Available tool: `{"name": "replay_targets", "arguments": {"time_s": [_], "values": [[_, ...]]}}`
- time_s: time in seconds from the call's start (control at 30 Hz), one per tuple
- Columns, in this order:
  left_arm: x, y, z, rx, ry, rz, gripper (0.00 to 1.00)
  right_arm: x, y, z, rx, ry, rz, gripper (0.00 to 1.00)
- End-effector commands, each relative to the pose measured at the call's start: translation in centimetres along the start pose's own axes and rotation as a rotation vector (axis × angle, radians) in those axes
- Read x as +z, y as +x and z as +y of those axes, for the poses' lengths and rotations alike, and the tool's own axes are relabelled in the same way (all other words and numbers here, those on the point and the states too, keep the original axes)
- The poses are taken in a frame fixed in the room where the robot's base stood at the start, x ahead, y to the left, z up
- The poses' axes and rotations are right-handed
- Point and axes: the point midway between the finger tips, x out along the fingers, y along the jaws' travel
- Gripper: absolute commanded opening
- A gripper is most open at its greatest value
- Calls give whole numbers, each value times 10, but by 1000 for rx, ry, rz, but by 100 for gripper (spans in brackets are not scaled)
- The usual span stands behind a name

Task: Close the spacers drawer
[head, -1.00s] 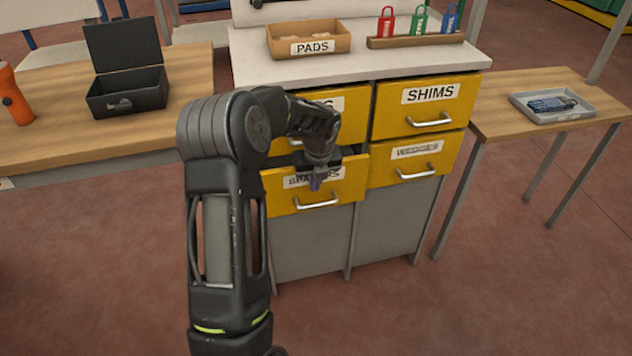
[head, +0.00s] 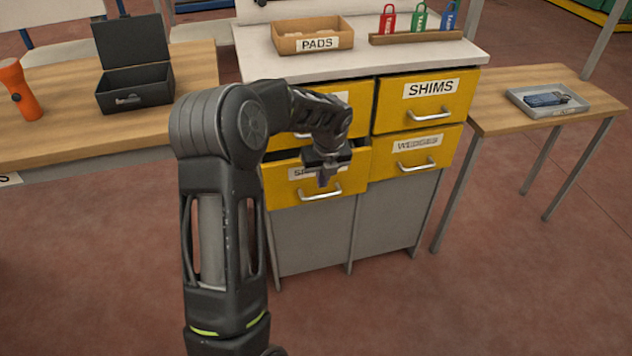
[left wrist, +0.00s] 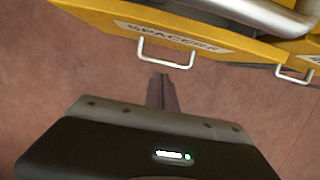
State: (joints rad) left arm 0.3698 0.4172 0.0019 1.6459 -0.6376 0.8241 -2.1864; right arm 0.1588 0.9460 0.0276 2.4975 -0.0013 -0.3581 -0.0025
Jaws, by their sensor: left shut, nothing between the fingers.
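The spacers drawer (head: 280,193) is the yellow lower-left drawer of the cabinet, with a silver handle (head: 320,192). It stands partly out, with a dark gap above its front. Its label is partly hidden by my arm in the head view, but "SPACERS" reads in the left wrist view, where the drawer front (left wrist: 110,22) is at the top. My left gripper (head: 323,180) is shut and empty, in front of the drawer face just above the handle in the head view. Its fingers (left wrist: 162,82) point toward the handle in the left wrist view; contact cannot be told. My right gripper is out of view.
The shims drawer (head: 460,100) and wedges drawer (head: 445,150) look shut. My arm partly covers the upper-left drawer (head: 362,100). A pads box (head: 285,45) stands on the countertop. Side tables flank the cabinet, with a black case (head: 140,92) left and a grey tray (head: 515,98) right.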

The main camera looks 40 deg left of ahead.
Motion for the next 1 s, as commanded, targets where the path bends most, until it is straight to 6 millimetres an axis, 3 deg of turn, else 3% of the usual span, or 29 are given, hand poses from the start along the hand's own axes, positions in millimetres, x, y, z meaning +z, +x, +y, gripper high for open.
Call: {"name": "replay_targets", "arguments": {"time_s": [0.2,0.4,0.83,1.0], "values": [[-1,-48,-1,-1,3,1,0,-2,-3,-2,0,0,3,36],[-1,-71,-1,0,3,3,0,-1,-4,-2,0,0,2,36],[-2,-71,1,3,1,5,0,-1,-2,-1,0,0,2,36],[8,-63,19,5,-40,-13,0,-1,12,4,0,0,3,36]]}}
